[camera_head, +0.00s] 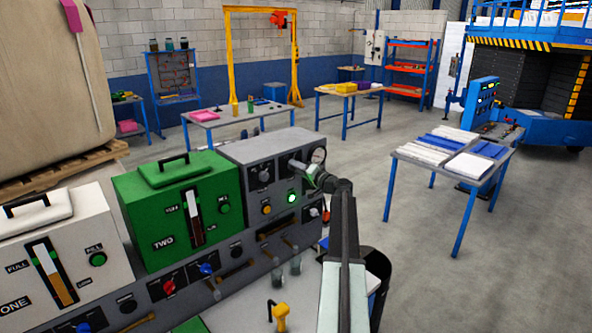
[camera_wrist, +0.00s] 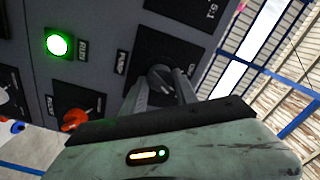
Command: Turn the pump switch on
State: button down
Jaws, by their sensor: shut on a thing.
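The pump switch (camera_wrist: 160,77) is a dark round knob on a black plate of the grey panel, beside a small label that appears to read PUMP. In the wrist view my gripper (camera_wrist: 163,88) has its two fingers on either side of this knob and is shut on it. The fingers hide part of the knob, and I cannot read its setting.
A lit green lamp (camera_head: 292,197) and a yellow lamp (camera_head: 266,209) are below my gripper. An orange-red knob (camera_wrist: 75,118) is nearby in the wrist view. A green tank (camera_head: 170,225) and a white tank (camera_head: 80,235) stand left. A yellow dispenser (camera_head: 280,312) is low in front.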

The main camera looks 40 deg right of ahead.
jog(key=shift+w+a+m, duration=0.1)
jog(key=shift+m, duration=0.2)
jog(key=c, duration=0.9)
grip_release()
jog(key=shift+c, duration=0.2)
jog(key=s, duration=0.7)
jog(key=shift+s+a, duration=0.25)
jog(key=shift+s, duration=0.15)
